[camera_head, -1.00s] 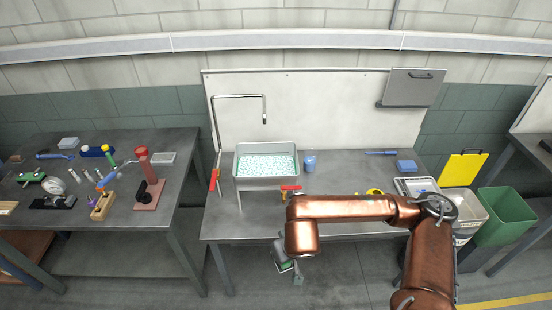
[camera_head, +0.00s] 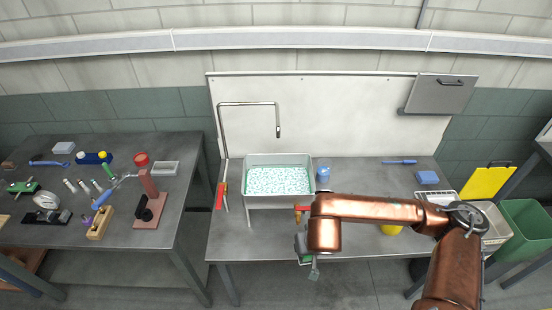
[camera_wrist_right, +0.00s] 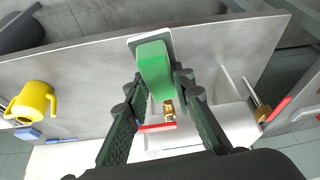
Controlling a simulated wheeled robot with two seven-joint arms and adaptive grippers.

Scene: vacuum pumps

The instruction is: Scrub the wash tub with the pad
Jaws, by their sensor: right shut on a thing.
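The wash tub (camera_head: 247,188) is a pale grey rectangular basin with a white-and-teal speckled filling, standing on the bench below a bent tap. My right gripper (camera_head: 304,252) is in front of the bench's front edge, below and to the right of the tub, largely hidden by my arm in the head view. In the right wrist view, my right gripper (camera_wrist_right: 160,88) is shut on a green and white pad (camera_wrist_right: 154,66). The pad is apart from the tub. A red-handled brass valve (camera_wrist_right: 168,108) shows just beyond the fingers. My left gripper is not in view.
A yellow mug (camera_wrist_right: 34,102) is on the bench (camera_head: 268,235). The left table (camera_head: 150,255) holds several tools.

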